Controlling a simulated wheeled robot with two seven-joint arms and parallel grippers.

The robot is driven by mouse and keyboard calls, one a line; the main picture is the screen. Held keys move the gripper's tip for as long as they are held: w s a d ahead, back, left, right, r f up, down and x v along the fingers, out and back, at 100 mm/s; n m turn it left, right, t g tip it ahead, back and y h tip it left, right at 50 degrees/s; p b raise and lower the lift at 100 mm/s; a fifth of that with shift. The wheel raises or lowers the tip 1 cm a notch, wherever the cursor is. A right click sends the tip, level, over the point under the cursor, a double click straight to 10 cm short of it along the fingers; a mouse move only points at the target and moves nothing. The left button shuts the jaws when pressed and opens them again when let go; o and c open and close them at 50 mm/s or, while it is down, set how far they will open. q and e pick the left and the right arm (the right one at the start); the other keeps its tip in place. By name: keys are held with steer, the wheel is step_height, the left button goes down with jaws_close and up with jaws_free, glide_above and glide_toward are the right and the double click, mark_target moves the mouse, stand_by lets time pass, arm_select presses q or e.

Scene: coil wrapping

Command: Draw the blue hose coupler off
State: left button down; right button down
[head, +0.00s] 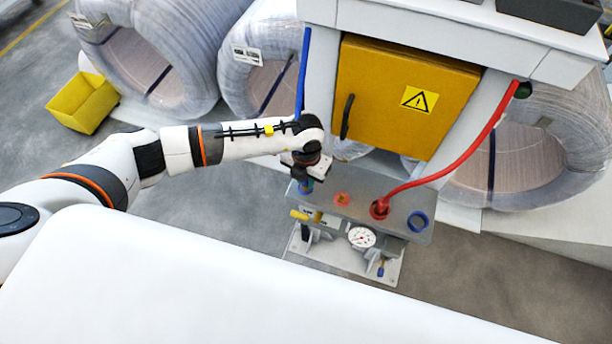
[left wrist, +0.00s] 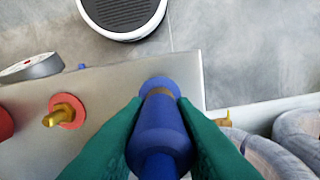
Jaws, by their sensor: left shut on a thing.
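My left gripper (head: 305,172) is over the left end of the grey manifold block (head: 400,205). Its green fingers (left wrist: 160,140) are shut on the blue hose coupler (left wrist: 160,122), one on each side. The coupler's lower part shows under the gripper in the head view (head: 306,186). In the left wrist view a narrow brass band shows near the coupler's far end, with blue beyond it at the block; I cannot tell whether the coupler is still seated. The blue hose (head: 303,75) comes down behind my wrist. My right gripper is not in view.
On the block are a bare red-ringed port (head: 342,199), the red coupler with its red hose (head: 455,150), and a blue ring (head: 418,222). A gauge (head: 361,237) and a yellow lever (head: 300,215) sit in front. A yellow cabinet door (head: 400,95) stands close behind.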

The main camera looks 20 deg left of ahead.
arm_select(q)
steer(key=shift+r+p, duration=1.2)
steer(key=shift+r, duration=0.85)
